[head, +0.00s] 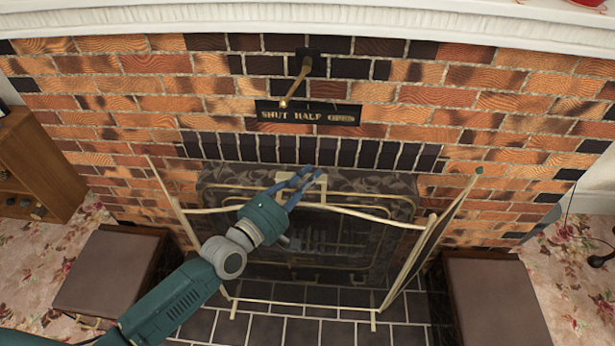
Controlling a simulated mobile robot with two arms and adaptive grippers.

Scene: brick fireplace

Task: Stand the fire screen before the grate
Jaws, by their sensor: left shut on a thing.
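The fire screen (428,252) is a folding brass-framed screen with dark see-through mesh and two side wings angled out from its middle panel. It is upright in front of the fireplace opening, over the dark tiled hearth. My left gripper (307,180) reaches in from the left and is shut on the pale handle at the middle of the screen's top rail. The grate (330,238) shows dimly behind the mesh, partly hidden by it and by my gripper. The screen's feet appear at hearth level, but I cannot tell whether they touch. My right gripper is out of view.
Two brown padded boxes (108,270) (494,300) flank the hearth (270,328). A brass lever (296,82) sticks out above a "SHUT HALF OPEN" plate (308,113) on the brick wall. A white mantel (330,22) overhangs above. A wooden cabinet (35,160) stands at left.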

